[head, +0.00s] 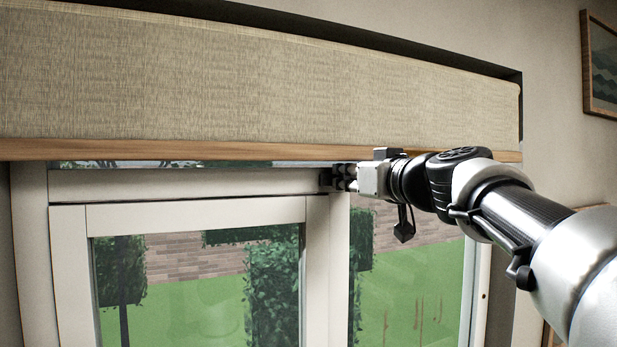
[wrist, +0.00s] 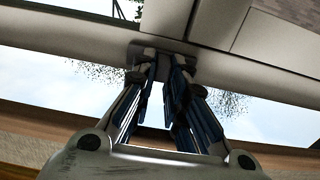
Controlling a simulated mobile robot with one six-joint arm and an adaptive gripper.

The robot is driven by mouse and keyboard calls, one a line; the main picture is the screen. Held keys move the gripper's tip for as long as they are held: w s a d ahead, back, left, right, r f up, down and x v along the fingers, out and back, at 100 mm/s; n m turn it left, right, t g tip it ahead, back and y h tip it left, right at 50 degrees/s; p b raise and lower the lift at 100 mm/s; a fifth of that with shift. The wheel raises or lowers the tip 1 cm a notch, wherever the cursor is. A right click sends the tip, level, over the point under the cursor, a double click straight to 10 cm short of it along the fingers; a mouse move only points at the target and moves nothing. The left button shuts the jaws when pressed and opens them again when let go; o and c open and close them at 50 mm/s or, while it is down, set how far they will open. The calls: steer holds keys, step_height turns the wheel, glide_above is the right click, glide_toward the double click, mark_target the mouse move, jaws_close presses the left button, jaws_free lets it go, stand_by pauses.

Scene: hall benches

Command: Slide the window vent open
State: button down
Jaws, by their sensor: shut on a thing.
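The window (head: 180,216) has pale frames, and a pale horizontal vent strip (head: 190,183) runs across its top, just below the blind. My gripper (head: 335,178) reaches in from the right at the right end of this strip. In the wrist view, my gripper's blue-padded fingers (wrist: 161,68) are closed on a small dark grey vent tab (wrist: 160,47) on the pale frame. In the head view the tab is hidden behind the fingers. I cannot tell how far the vent stands open.
A woven blind (head: 250,80) with a wooden bottom rail (head: 200,150) hangs close above my gripper. A framed picture (head: 602,65) hangs on the wall at the upper right. Greenery and a brick wall show through the glass.

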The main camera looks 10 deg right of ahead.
stand_by(0.4)
steer(key=a, duration=0.1)
steer(key=s+a+b, duration=0.1)
steer(key=a, duration=0.1)
steer(key=a+b, duration=0.1)
steer(key=a, duration=0.1)
steer(key=shift+s+a, duration=0.25)
steer(key=shift+s, duration=0.15)
steer(key=shift+d, duration=0.2)
steer(key=c, duration=1.6)
jaws_free()
steer(key=shift+a, duration=0.25)
steer(key=shift+d, duration=0.1)
